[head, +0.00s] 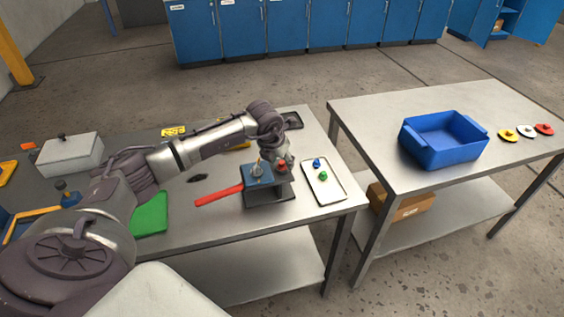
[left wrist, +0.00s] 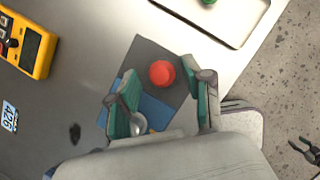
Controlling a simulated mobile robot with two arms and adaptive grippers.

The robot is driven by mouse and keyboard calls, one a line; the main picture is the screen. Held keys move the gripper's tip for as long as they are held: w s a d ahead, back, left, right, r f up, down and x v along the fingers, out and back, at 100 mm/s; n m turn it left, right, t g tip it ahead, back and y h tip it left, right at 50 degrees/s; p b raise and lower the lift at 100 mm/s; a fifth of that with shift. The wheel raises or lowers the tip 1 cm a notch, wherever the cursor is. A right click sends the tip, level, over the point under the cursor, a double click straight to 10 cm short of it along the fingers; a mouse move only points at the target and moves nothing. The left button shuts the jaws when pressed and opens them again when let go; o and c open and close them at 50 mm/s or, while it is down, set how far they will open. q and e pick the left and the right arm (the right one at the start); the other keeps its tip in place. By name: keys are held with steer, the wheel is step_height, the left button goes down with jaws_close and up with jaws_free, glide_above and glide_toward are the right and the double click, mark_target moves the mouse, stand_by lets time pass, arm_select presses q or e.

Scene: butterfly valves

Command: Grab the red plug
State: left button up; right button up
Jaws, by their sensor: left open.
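The red plug (head: 281,164) stands on a small grey and blue fixture (head: 262,188) on the left table. In the left wrist view the red plug (left wrist: 162,73) shows as a round red cap on the dark grey plate (left wrist: 150,52). My left gripper (head: 284,158) is right above it, pointing down. In the left wrist view its two fingers (left wrist: 162,84) are spread, with the red plug between and just beyond their tips. I see no grip on it.
A red bar (head: 218,195) sticks out left of the fixture. A white tray (head: 334,195) with a blue and a green plug lies to its right. A yellow meter (left wrist: 32,50) lies nearby. A blue bin (head: 445,158) stands on the right table.

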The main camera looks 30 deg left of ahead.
arm_select(q)
steer(key=shift+f, duration=0.2)
steer(key=c, duration=0.8)
steer(key=shift+r, duration=0.1)
